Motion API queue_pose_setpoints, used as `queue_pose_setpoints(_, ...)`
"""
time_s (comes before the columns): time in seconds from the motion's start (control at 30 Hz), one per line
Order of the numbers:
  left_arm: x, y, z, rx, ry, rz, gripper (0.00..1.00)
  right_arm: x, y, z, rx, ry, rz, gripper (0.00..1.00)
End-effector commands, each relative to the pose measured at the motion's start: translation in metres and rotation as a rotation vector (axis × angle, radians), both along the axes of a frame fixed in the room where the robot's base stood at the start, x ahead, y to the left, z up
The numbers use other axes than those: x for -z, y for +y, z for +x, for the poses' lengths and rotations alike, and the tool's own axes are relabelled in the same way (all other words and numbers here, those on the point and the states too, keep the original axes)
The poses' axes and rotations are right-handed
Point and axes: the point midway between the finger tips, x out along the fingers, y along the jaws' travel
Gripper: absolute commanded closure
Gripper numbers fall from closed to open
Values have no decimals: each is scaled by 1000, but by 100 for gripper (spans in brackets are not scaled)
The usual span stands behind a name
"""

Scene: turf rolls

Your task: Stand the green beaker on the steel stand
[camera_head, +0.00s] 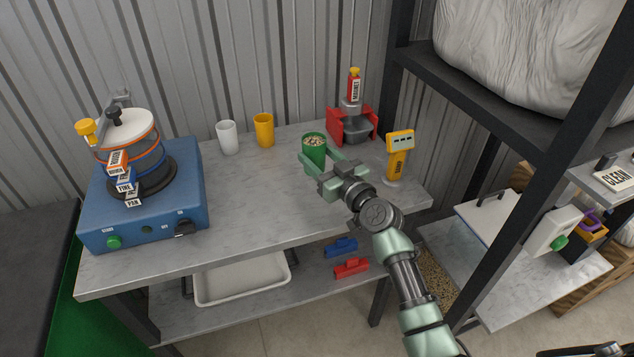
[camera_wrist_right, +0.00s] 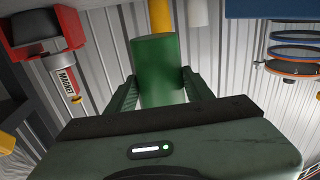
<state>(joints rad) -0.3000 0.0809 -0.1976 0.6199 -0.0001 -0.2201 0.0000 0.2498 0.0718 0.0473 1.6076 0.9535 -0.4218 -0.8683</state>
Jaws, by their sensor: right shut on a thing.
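The green beaker (camera_head: 314,148) is upright over the back middle of the grey table (camera_head: 258,200), with pale grainy stuff inside. My right gripper (camera_head: 326,168) is shut on it, one finger on each side. The right wrist view also shows the green beaker (camera_wrist_right: 157,70) between both fingers. Its lower part is partly hidden in the head view, so I cannot tell whether it touches the table. A small round metallic base (camera_head: 393,182) lies under the yellow handheld meter; I cannot tell whether this is the steel stand. My left gripper is not in view.
A white cup (camera_head: 227,138) and yellow cup (camera_head: 264,130) stand left of the beaker. A red device (camera_head: 338,126) with a grey bowl and the yellow meter (camera_head: 397,160) stand right. A blue sieve shaker (camera_head: 182,213) fills the left end. The table's front middle is clear.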

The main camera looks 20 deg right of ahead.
Motion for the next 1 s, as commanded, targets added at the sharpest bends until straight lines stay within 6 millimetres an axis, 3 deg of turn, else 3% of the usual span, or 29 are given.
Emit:
queue_pose_setpoints(0.03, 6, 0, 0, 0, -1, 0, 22, 14, 0, 0, -1, 2, -1, 93)
queue_pose_setpoints(0.27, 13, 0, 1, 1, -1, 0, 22, 34, 0, 0, 0, -1, -1, 93)
queue_pose_setpoints(0.5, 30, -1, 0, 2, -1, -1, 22, 70, 0, 0, 0, 0, 1, 93)
queue_pose_setpoints(0.97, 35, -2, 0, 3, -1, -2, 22, 76, 0, 0, 0, -2, 0, 93)
queue_pose_setpoints(1.0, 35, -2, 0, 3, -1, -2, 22, 76, 0, 0, 0, -2, -2, 46)
